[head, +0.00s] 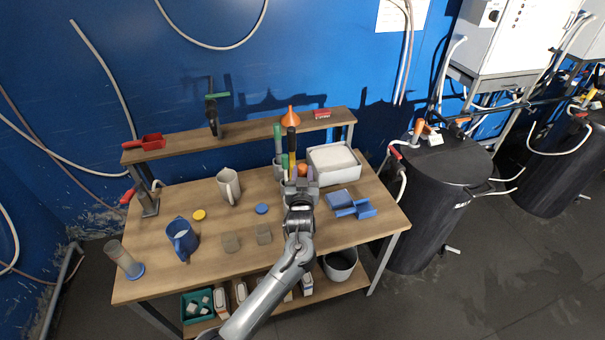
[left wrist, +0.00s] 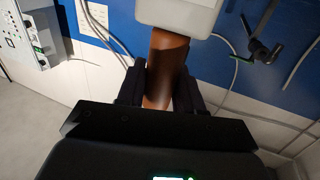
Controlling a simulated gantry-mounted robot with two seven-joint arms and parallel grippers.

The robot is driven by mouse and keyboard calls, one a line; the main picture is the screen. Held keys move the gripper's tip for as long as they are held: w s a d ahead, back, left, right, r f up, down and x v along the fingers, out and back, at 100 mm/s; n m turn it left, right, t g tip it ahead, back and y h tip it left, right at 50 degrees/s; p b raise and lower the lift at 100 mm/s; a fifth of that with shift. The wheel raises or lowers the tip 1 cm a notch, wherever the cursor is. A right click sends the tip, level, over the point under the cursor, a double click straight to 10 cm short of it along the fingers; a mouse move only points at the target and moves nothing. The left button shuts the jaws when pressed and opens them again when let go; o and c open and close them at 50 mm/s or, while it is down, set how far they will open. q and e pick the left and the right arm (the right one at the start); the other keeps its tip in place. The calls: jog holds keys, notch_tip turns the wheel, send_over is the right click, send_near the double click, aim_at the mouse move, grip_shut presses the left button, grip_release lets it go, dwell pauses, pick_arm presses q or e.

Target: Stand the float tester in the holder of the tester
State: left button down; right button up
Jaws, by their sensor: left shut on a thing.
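My left gripper (head: 300,184) is over the back middle of the bench, beside a cluster of upright tools. In the left wrist view, its fingers (left wrist: 161,88) are shut on an orange-brown rounded part (left wrist: 168,62), which looks like part of the float tester. A pale block-like body (left wrist: 180,14) shows just beyond that part; I cannot tell if they are joined. In the head view, an orange part (head: 303,169) shows just behind the gripper. The gripper and the tools hide the tester's lower part, and I cannot make out its holder. My right gripper is not in view.
A white box (head: 333,179) stands close right of the gripper, with a blue block (head: 354,209) in front. A pale jug (head: 228,187), a blue jug (head: 181,239) and a clear cylinder (head: 124,259) stand to the left. A raised shelf (head: 240,131) runs behind.

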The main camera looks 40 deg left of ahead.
pick_arm(q)
jog(key=c, duration=0.7)
grip_release()
jog(key=shift+o, duration=0.2)
jog(key=b+v, duration=0.1)
jog(key=v, duration=0.9)
jog(key=shift+s+d, duration=0.3)
